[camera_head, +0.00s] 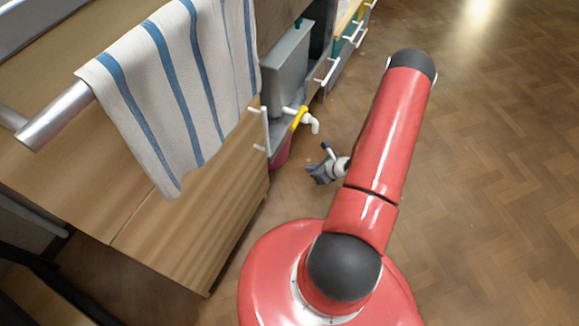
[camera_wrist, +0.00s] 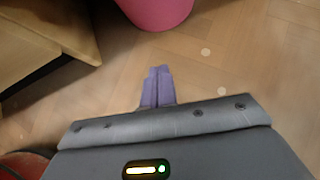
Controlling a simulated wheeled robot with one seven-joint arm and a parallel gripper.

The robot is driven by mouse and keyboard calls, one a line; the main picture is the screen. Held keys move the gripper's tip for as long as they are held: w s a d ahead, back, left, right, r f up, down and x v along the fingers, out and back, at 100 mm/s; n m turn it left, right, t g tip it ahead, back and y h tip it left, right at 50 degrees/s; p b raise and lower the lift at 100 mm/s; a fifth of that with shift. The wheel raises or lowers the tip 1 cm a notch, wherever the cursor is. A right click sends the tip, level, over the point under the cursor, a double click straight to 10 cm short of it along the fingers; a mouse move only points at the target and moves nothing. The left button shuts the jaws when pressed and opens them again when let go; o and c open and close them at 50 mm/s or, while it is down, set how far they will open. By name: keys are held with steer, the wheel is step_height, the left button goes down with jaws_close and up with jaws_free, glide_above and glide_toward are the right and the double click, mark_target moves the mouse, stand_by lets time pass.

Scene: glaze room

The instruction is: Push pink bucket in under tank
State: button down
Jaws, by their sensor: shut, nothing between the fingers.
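The pink bucket (camera_head: 281,154) shows as a small part below the grey tank (camera_head: 286,72), beside the wooden cabinet's far corner; most of it is hidden. In the wrist view the pink bucket (camera_wrist: 157,8) is at the top edge, standing on the floor and cut off by the frame. My gripper (camera_head: 313,169) is low near the floor, to the right of the bucket. In the wrist view its purple fingers (camera_wrist: 158,75) are together and empty, pointing toward the bucket with a gap of floor between. The tank has a yellow and white tap (camera_head: 305,119).
A wooden cabinet (camera_head: 190,225) stands at the left, with a striped towel (camera_head: 180,85) on a metal rail (camera_head: 55,115). White handles stick out near the tank. In the wrist view a wooden edge (camera_wrist: 50,35) is at the upper left. The floor (camera_head: 490,180) to the right is clear.

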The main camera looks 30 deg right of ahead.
mark_target(283, 158)
steer(key=shift+h, duration=0.3)
steer(key=x, duration=0.3)
steer(key=b+x, duration=0.1)
steer(key=x, duration=0.2)
steer(key=b+x, duration=0.1)
steer(key=x, duration=0.2)
steer(key=shift+a+f, duration=0.25)
steer(key=shift+f, duration=0.3)
steer(key=shift+w+a, duration=0.25)
steer(key=shift+w, duration=0.3)
steer(key=shift+w+a, duration=0.25)
steer(key=shift+w, duration=0.35)
steer(key=shift+w+a, duration=0.3)
steer(key=shift+w, duration=0.4)
steer(key=shift+w, duration=0.1)
steer(key=w, duration=0.1)
steer(key=w+a, duration=0.1)
steer(key=w+b, duration=0.1)
steer(key=shift+w+a+r, duration=0.1)
steer(key=shift+w+a, duration=0.2)
steer(key=shift+a, duration=0.05)
